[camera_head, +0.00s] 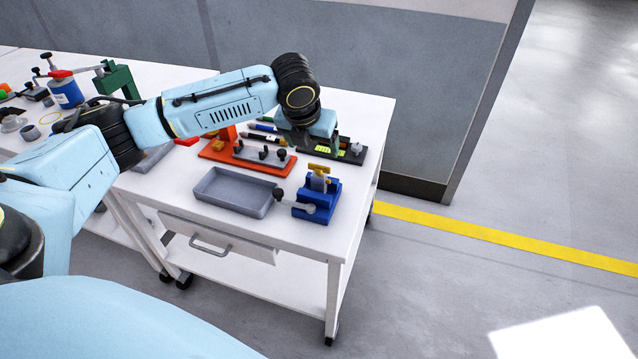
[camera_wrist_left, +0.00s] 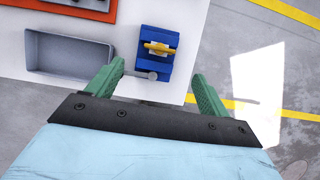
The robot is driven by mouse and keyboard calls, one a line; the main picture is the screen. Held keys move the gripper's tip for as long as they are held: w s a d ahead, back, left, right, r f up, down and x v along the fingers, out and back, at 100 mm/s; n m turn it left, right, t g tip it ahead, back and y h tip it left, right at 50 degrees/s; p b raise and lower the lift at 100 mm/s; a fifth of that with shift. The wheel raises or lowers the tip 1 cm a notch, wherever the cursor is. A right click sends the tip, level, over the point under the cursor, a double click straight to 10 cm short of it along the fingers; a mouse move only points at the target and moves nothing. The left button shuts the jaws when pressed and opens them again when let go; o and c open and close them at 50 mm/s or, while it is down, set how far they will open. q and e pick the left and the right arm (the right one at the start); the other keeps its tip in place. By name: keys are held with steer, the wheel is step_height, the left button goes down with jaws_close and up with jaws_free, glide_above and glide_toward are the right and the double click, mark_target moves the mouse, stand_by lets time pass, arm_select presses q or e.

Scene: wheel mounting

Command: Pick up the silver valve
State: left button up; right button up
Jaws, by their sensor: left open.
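No part is clearly recognisable as the silver valve. A blue vise-like fixture (camera_head: 318,198) stands near the right front corner of the table, with a yellow piece (camera_head: 319,172) on top and a grey bar with a rounded end at its front. My left gripper (camera_wrist_left: 157,71) is open and empty. In the head view its fingers are partly hidden under my wrist, behind the fixture. My right gripper is not in view.
A grey tray (camera_head: 235,191) sits left of the blue fixture. Behind it is an orange base (camera_head: 222,155) with grey parts, and a black holder (camera_head: 345,155) at the right edge. Another table (camera_head: 22,143) at left carries several tools. Open floor (camera_head: 470,290) lies right.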

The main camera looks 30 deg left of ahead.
mark_target(319, 165)
arm_select(q)
steer(key=b+x, duration=0.1)
steer(key=x, duration=0.5)
steer(key=shift+w+f, duration=0.15)
steer(key=shift+f, duration=0.05)
steer(key=shift+w+f, duration=0.25)
steer(key=shift+f, duration=0.3)
steer(key=b+x, duration=0.1)
steer(key=x, duration=0.3)
steer(key=shift+f+b, duration=0.15)
steer(key=shift+b, duration=0.15)
steer(key=shift+w+f, duration=0.25)
steer(key=shift+f, duration=0.15)
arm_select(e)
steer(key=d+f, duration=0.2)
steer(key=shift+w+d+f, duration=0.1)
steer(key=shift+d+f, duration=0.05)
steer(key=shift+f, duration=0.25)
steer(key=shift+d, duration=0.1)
arm_select(q)
steer(key=shift+c, duration=1)
steer(key=c, duration=0.9)
steer(key=shift+a, duration=0.1)
steer(key=shift+c, duration=0.5)
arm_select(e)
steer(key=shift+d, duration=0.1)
